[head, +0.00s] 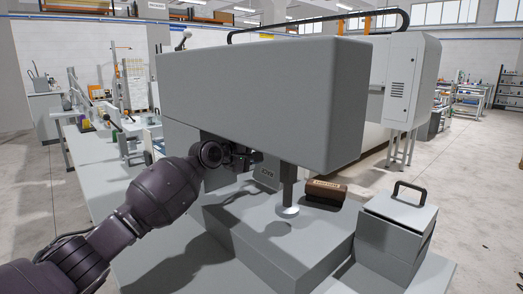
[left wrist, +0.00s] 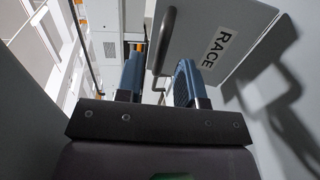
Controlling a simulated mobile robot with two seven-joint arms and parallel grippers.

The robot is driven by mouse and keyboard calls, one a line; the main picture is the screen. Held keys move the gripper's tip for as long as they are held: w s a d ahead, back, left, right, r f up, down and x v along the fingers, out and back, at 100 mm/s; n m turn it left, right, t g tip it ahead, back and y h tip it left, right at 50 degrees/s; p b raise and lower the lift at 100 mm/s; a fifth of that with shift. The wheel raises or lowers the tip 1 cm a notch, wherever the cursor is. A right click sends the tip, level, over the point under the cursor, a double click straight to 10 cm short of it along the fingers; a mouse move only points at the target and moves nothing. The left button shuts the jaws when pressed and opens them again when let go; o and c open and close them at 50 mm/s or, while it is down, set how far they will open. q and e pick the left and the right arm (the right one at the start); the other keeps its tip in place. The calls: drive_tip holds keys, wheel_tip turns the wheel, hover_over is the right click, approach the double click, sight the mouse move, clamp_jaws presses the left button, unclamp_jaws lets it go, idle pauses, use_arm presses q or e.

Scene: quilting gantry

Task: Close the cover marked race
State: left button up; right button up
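The cover marked RACE (left wrist: 205,32) is a grey panel with a white label and a dark bar handle (left wrist: 163,42). In the left wrist view it fills the upper right. In the head view its labelled face (head: 267,174) shows small under the machine head, partly hidden by it. The cover appears swung up from the bed. My left gripper (left wrist: 158,82) is open, with its two blue fingers apart. The handle appears in the gap between the fingertips; I cannot tell whether they touch it. In the head view the left gripper (head: 250,158) is beside the cover, partly in shadow. My right gripper is not visible.
The large grey machine head (head: 250,100) overhangs the left gripper. A presser foot (head: 289,211) comes down onto the machine bed (head: 270,240). A brown labelled block (head: 326,192) and a grey box with a black-handled lid (head: 398,210) stand to the right.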

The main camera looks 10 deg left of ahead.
use_arm(q)
drive_tip(key=shift+p+v, duration=0.6)
drive_tip(key=shift+v, duration=1.7)
drive_tip(key=shift+d, duration=0.1)
